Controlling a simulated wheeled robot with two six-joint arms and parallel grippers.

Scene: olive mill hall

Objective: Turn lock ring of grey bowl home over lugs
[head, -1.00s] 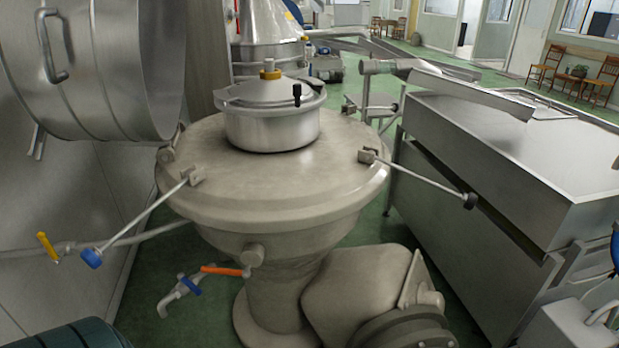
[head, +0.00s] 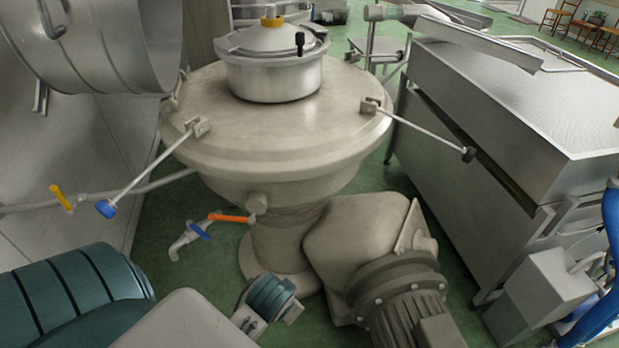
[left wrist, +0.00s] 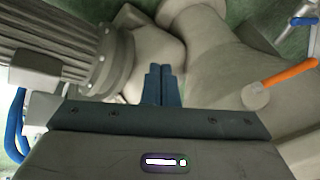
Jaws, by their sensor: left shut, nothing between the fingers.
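The grey bowl (head: 280,187) stands at the centre of the head view. Its broad round top cover (head: 205,105) carries a small lidded pot (head: 275,80). One thin rod (head: 150,168) slants from a left clamp to a blue knob (head: 106,208). Another rod (head: 425,130) runs from a right clamp to a black knob (head: 468,154). I cannot make out a separate lock ring or its lugs for certain. My left gripper (left wrist: 157,85) is shut and empty in the left wrist view, over the machine's base, touching nothing visible. My right gripper is out of view.
A ribbed motor (head: 405,305) juts from the bowl's base. An orange-handled valve (head: 230,218) sits below the bowl. A large steel tank (head: 500,150) stands to the right, a steel drum (head: 100,45) at upper left. Green floor (head: 155,250) shows between.

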